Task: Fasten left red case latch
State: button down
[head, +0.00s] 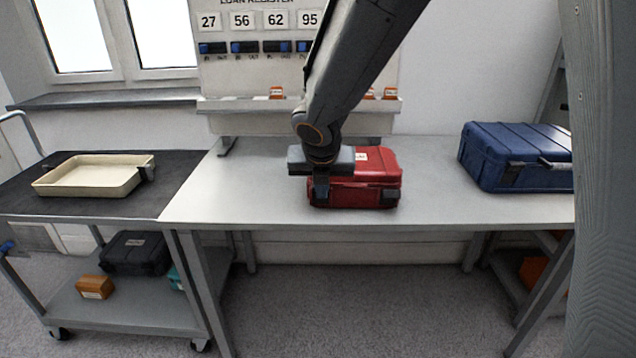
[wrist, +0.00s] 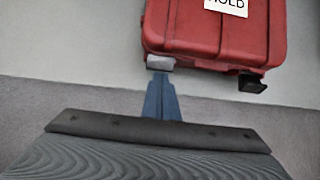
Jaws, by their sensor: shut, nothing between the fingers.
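The red case (head: 375,178) lies closed on the grey workbench, and its lid shows a white label in the wrist view (wrist: 215,40). My gripper (head: 321,192) is shut and empty, pointing down at the left part of the case's front. In the wrist view the shut fingers (wrist: 160,66) reach the front edge of the case near its left corner; I cannot tell whether they touch. The left latch is hidden by the fingers, so its position cannot be told. The dark right latch (wrist: 252,83) juts from the front edge and also shows in the head view (head: 390,194).
A blue case (head: 515,155) stands at the right of the workbench (head: 250,205). A cream tray (head: 95,178) sits on the cart at left. A register board (head: 260,70) with a shelf stands behind. The bench is clear on both sides of the red case.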

jog(key=shift+r, duration=0.15)
jog(key=shift+r+p, duration=0.7)
jog(key=shift+p, duration=0.4)
jog(key=s, duration=0.4)
jog(key=w+r+p, duration=0.3)
jog(key=r, duration=0.6)
jog(key=shift+w+r, duration=0.2)
